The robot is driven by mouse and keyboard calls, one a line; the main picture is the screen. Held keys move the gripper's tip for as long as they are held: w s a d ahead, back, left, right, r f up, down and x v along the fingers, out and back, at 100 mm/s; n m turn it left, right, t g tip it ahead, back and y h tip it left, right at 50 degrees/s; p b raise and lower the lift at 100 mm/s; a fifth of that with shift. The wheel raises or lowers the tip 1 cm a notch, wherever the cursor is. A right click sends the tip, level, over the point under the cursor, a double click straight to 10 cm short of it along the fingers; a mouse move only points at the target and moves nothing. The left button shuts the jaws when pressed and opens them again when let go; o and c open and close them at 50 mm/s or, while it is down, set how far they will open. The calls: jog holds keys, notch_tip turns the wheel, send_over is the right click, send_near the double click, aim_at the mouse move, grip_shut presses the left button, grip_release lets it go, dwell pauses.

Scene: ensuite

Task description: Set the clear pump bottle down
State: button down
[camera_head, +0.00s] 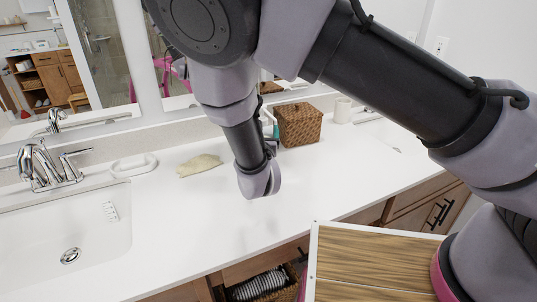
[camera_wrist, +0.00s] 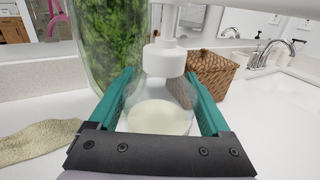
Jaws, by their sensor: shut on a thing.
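The clear pump bottle (camera_wrist: 160,100) has a white pump top and some pale liquid at its bottom. In the wrist view it stands upright between the two teal fingers of my gripper (camera_wrist: 162,98), which is shut on it. The white counter (camera_head: 220,220) lies below. In the head view my wrist hangs over the counter's middle and hides most of the gripper and the bottle. I cannot tell whether the bottle's base touches the counter.
A lidded wicker basket (camera_head: 299,124) stands close by, with a white cup (camera_head: 343,110) beyond it. A beige cloth (camera_head: 199,166), a white soap dish (camera_head: 133,165) and a sink with a chrome faucet (camera_head: 45,165) are to the left. A green-filled glass vessel (camera_wrist: 105,45) stands behind the bottle. The front counter is clear.

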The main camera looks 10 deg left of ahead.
jog(key=shift+f, duration=3.15)
grip_release()
jog(key=shift+f, duration=0.15)
